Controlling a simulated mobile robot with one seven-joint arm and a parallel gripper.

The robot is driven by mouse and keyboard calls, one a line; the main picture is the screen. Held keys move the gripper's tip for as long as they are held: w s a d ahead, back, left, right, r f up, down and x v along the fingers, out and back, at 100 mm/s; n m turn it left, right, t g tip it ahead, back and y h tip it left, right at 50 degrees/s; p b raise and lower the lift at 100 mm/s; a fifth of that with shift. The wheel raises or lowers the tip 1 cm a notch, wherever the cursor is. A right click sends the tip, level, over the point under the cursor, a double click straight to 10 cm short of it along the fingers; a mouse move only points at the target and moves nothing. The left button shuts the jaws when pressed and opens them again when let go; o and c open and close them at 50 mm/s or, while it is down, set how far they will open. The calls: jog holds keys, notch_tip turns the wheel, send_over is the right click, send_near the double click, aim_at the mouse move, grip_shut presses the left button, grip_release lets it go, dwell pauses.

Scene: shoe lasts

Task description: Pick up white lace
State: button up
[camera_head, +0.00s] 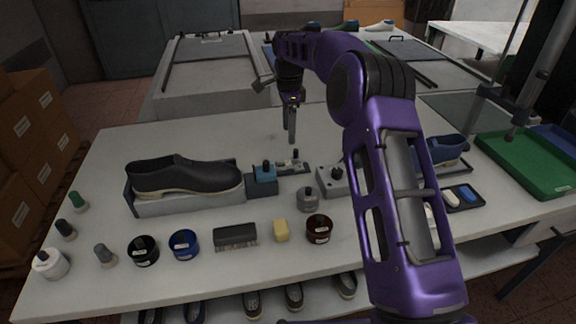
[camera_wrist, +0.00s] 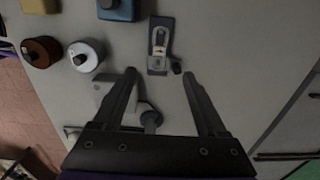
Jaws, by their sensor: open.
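A dark two-part tray (camera_head: 476,204) at the right of the table holds a small white piece (camera_head: 452,199) and a blue piece (camera_head: 467,192). The white piece may be the white lace, but it is too small to be sure. My gripper (camera_head: 290,138) hangs open and empty above the middle of the table, well to the left of that tray. In the wrist view its two fingers (camera_wrist: 159,73) are spread. A small plate with a metal fitting (camera_wrist: 159,48) lies ahead of the fingertips; the tray is not in the wrist view.
A dark shoe (camera_head: 186,175) stands on a grey stand at left. Several jars, a brush (camera_head: 235,237) and a yellow sponge (camera_head: 281,230) line the front. A blue shoe (camera_head: 440,150) is behind the dark tray, partly behind my arm. A green tray (camera_head: 530,160) is at far right.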

aim_at(288, 163)
notch_tip(288, 163, down, 11)
jog(key=shift+s, duration=0.1)
grip_shut()
dwell(0.7)
